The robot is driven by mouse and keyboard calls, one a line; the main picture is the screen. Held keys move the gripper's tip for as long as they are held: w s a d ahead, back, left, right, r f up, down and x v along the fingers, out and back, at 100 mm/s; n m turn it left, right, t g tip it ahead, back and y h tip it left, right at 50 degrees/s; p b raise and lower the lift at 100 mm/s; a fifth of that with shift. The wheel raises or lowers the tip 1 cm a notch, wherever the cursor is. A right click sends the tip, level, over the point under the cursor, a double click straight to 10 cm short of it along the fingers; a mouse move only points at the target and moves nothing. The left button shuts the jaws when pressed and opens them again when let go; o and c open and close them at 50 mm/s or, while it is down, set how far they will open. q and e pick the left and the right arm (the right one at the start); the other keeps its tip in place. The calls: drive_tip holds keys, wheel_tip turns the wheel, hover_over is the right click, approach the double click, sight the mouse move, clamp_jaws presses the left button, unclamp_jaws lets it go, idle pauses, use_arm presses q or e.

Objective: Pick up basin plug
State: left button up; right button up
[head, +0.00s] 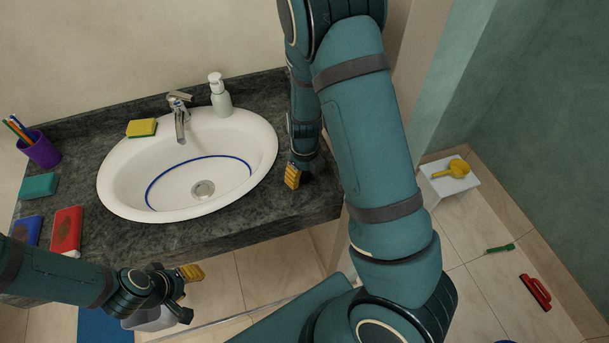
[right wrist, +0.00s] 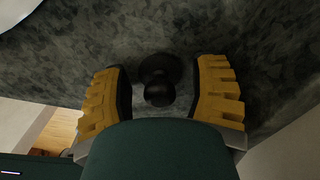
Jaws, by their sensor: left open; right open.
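The basin plug (right wrist: 159,82) is a small black piece with a round knob and a wider disc. In the right wrist view it sits on the dark stone counter, between the two yellow-padded fingers of my right gripper (right wrist: 162,95). The fingers are open, with a gap on each side of the plug. In the head view my right gripper (head: 303,178) is low at the counter's right end, and I cannot make out the plug there. My left gripper (head: 188,292) is open and empty, in front of the counter's front edge at the lower left.
The white basin (head: 120,185) with its tap (head: 180,118) lies left of my right gripper. A soap bottle (head: 219,95) and a yellow sponge (head: 142,128) stand behind it. A purple cup (head: 42,152) and a red box (head: 66,230) are at the left.

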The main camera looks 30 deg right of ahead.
drive_tip(key=shift+o, duration=0.3)
drive_tip(key=shift+f, duration=0.1)
drive_tip(key=c, duration=0.9)
drive_tip(key=shift+c, duration=0.2)
wheel_tip(320, 180, up, 10)
drive_tip(key=shift+r+p, duration=0.1)
drive_tip(key=shift+p, duration=1.15)
drive_tip(key=shift+s, duration=0.15)
